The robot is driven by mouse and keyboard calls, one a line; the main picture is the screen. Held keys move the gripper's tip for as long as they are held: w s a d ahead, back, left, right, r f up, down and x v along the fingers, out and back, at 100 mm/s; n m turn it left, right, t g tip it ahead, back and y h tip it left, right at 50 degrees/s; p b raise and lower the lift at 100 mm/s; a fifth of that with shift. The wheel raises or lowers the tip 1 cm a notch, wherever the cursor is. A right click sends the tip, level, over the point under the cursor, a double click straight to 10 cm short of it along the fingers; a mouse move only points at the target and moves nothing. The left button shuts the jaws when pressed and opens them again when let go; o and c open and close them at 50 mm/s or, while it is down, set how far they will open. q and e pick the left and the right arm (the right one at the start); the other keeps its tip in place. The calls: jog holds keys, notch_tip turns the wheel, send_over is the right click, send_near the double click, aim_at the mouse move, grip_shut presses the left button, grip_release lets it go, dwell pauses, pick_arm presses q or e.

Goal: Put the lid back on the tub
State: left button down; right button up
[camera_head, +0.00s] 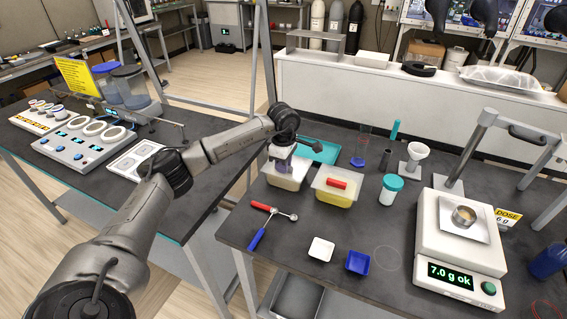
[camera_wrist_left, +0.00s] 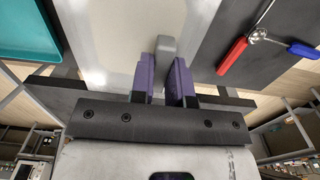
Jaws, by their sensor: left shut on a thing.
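The tub (camera_head: 284,182) with pale contents stands near the left edge of the dark bench. My left gripper (camera_head: 281,155) is over it and partly hides it. In the left wrist view, the purple fingers of this gripper (camera_wrist_left: 167,72) are shut on the grey handle of the lid (camera_wrist_left: 115,38), a pale, see-through sheet. Whether the lid rests on the rim or hangs just above it, I cannot tell. My right gripper is not in view.
A second tub (camera_head: 333,197) with yellow contents and a red-handled lid stands close on the right. A teal tray (camera_head: 322,151) lies behind. Measuring spoons (camera_head: 262,228), a white dish (camera_head: 321,249) and a blue dish (camera_head: 357,262) lie in front. A scale (camera_head: 455,240) stands right.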

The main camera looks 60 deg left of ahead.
pick_arm(q)
jog(key=c, duration=1.1)
grip_release()
jog(key=shift+r, duration=0.1)
notch_tip(320, 180, up, 13)
jog(key=p, duration=0.2)
jog(key=shift+f+p, duration=0.2)
jog(key=shift+p, duration=0.2)
